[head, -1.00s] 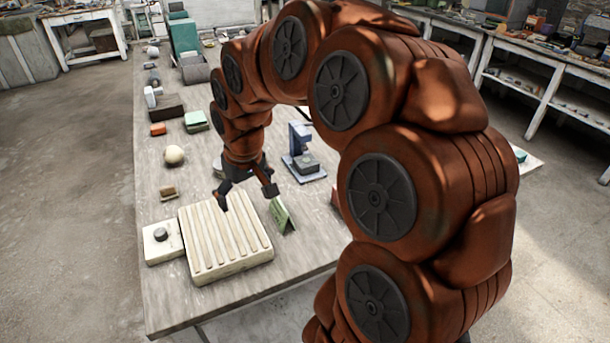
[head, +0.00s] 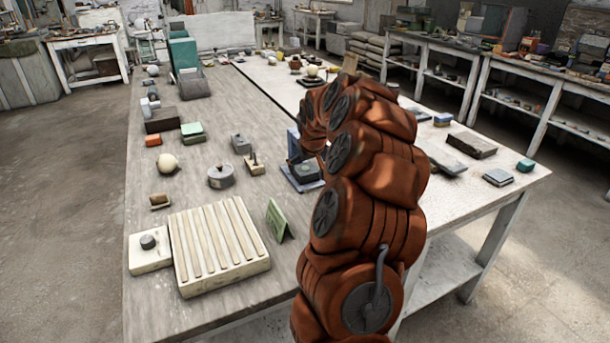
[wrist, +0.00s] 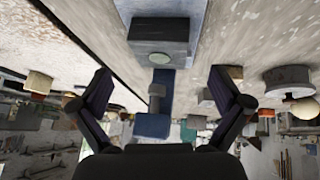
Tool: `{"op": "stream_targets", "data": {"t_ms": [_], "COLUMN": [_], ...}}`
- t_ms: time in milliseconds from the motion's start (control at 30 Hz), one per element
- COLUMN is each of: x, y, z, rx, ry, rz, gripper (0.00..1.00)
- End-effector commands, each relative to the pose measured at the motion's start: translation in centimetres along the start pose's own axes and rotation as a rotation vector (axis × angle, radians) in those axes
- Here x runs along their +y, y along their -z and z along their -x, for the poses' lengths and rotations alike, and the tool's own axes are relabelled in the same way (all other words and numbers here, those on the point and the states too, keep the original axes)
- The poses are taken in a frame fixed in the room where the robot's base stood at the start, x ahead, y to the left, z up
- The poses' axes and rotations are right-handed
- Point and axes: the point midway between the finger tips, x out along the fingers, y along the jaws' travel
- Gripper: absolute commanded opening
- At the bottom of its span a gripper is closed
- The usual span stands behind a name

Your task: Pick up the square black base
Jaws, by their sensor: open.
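I cannot tell for sure which piece is the square black base. A dark flat slab (head: 471,145) lies on the white table at the right. A dark grey block (head: 306,172) with a round top sits on the foot of a blue stand, beside my arm; in the wrist view the same block (wrist: 160,42) seems to show upside down, beyond the fingers. My gripper (wrist: 160,88) is open, with nothing between its fingers and apart from the block. In the head view my arm hides it.
A cream ribbed tray (head: 222,245), a green card (head: 278,220) and a round grey box (head: 220,176) stand on the grey table. A cream ball (head: 167,163) is farther left.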

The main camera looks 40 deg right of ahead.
Motion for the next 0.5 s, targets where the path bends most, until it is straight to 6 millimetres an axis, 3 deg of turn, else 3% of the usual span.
{"op": "stream_targets", "data": {"t_ms": [500], "x": [-0.1], "y": [0.2], "z": [-3.5], "rx": [-0.004], "ry": [0.001], "rz": [0.002], "gripper": [1.0]}}
